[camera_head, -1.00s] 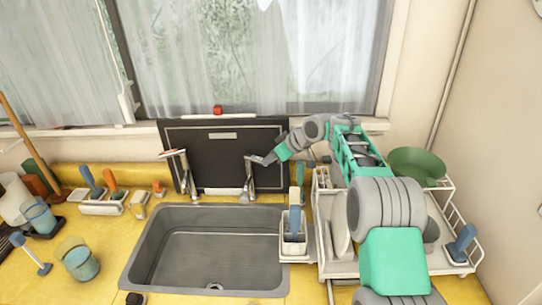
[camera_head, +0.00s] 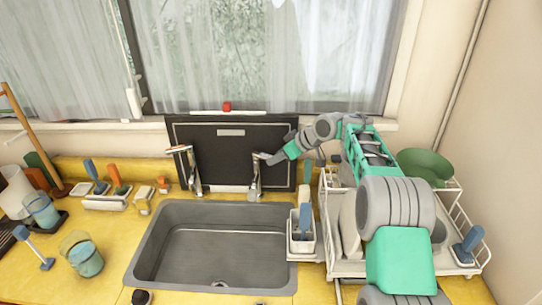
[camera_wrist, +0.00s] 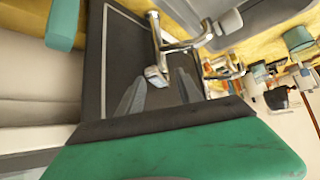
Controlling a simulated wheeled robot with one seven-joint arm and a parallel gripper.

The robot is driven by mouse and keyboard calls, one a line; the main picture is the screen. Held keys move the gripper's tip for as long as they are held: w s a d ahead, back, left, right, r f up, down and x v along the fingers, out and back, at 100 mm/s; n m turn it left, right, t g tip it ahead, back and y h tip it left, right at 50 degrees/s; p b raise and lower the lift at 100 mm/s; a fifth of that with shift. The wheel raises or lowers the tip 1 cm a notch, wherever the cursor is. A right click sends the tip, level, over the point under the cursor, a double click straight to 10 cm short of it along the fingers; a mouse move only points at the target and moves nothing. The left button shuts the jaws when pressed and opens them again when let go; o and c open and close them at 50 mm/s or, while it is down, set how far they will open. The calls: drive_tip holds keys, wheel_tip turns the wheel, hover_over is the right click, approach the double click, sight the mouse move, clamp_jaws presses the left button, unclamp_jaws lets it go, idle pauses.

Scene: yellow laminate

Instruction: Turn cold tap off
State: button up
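Two chrome taps stand behind the sink (camera_head: 210,283): a left tap (camera_head: 193,180) and a right tap (camera_head: 256,182). Which one is cold is not marked clearly enough to read. My gripper (camera_head: 272,160) is at the top of the right tap, close to its lever. In the wrist view the two dark fingers of my gripper (camera_wrist: 160,82) are spread apart, with the lever end (camera_wrist: 155,76) of the near tap between their tips. I cannot tell whether either finger touches it. The other tap (camera_wrist: 228,72) shows farther off.
A black panel (camera_head: 228,150) leans behind the taps under the window. A white dish rack (camera_head: 345,268) and green bowl (camera_head: 425,164) are on the right. A utensil holder (camera_head: 301,243) stands at the sink's right edge. Cups and brushes crowd the left counter.

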drive_tip(key=shift+s+a+f, duration=0.35)
drive_tip(key=shift+a+f, duration=0.1)
drive_tip(key=shift+f, duration=0.3)
drive_tip(key=w+p+v, duration=0.1)
drive_tip(key=v, duration=0.6)
drive_tip(key=shift+d+r, duration=0.15)
